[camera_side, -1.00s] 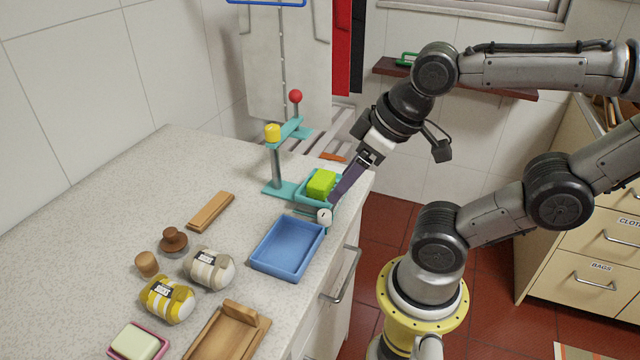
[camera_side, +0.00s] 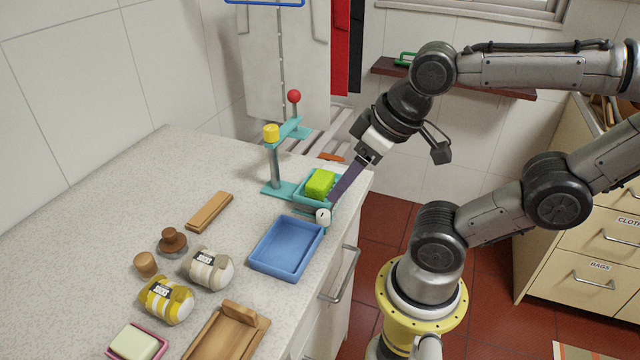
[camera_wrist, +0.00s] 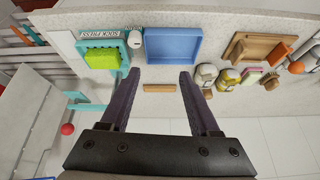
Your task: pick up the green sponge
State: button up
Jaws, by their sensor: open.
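The bright green sponge (camera_side: 320,183) sits in the shallow teal tray (camera_side: 308,202) of a press near the counter's right edge. In the wrist view the sponge (camera_wrist: 103,60) is at the upper left, left of both fingers. My gripper (camera_side: 336,200) has long purple fingers that point down towards the counter beside the sponge's right side in the side view. In the wrist view the fingers of my gripper (camera_wrist: 159,74) are wide apart with nothing between them. In the side view the fingers overlap, and I cannot tell whether one touches the tray.
The teal press (camera_side: 277,165) has a yellow knob and a red ball and stands just left of the sponge. A small white roller (camera_side: 323,216) and an empty blue tray (camera_side: 288,248) are in front. A wooden bar (camera_side: 210,210) lies left; sock rolls and wooden items stand nearer.

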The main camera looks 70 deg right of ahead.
notch_tip(320, 180, up, 4)
jog(key=w+d+f+m+g, duration=0.1)
jog(key=w+m, duration=0.1)
jog(key=m, duration=0.4)
jog(key=m+g, duration=0.4)
jog(key=m, duration=0.7)
send_over(322, 176)
jog(key=f, duration=0.9)
jog(key=shift+d+f, duration=0.25)
jog(key=shift+f, duration=0.1)
jog(key=shift+a+f, duration=0.2)
jog(key=shift+f, duration=1.25)
jog(key=shift+a+f, duration=0.15)
jog(key=shift+f, duration=1.25)
grip_shut()
jog(key=shift+r, duration=0.15)
